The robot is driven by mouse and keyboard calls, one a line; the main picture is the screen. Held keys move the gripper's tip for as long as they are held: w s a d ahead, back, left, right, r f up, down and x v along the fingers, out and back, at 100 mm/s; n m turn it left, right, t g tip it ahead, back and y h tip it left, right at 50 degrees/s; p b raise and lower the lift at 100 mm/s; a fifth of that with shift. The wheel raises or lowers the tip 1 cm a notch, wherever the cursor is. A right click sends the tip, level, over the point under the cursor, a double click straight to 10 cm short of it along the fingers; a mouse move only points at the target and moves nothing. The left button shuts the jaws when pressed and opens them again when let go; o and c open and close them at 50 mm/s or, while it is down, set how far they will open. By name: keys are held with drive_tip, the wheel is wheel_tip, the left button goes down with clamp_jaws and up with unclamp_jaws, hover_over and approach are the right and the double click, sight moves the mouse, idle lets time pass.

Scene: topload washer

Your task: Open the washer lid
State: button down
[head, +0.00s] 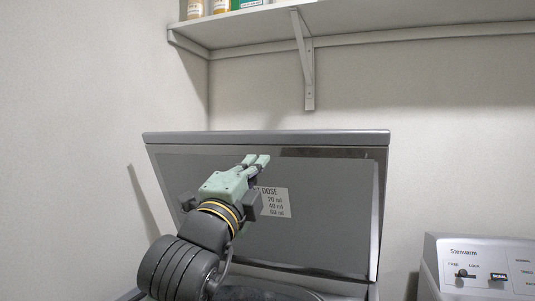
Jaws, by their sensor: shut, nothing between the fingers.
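The washer lid (330,185) stands raised in the middle of the head view, its underside facing me and its grey edge (270,138) at the top. A white dose label on the underside is partly hidden by my gripper. My gripper (261,161) is shut and empty, in front of the lid's underside below the top edge. I cannot tell whether its fingertips touch the lid. The washer's opening is only partly visible at the bottom, behind my arm.
A white panel marked Stenvarm (478,268), with a slider and buttons, stands at the lower right. A shelf (400,22) on a bracket (307,65) hangs above, holding several containers. Pale walls stand to the left and behind. The space between lid top and shelf is free.

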drive_tip(key=p, duration=0.6)
approach(276, 136)
drive_tip(key=w+r, duration=0.1)
drive_tip(key=w+d+r, duration=0.2)
drive_tip(key=w, duration=0.1)
drive_tip(key=shift+d+r, duration=0.25)
drive_tip(key=shift+r, duration=0.15)
drive_tip(key=shift+w+d+r, duration=0.15)
drive_tip(key=shift+w, duration=0.45)
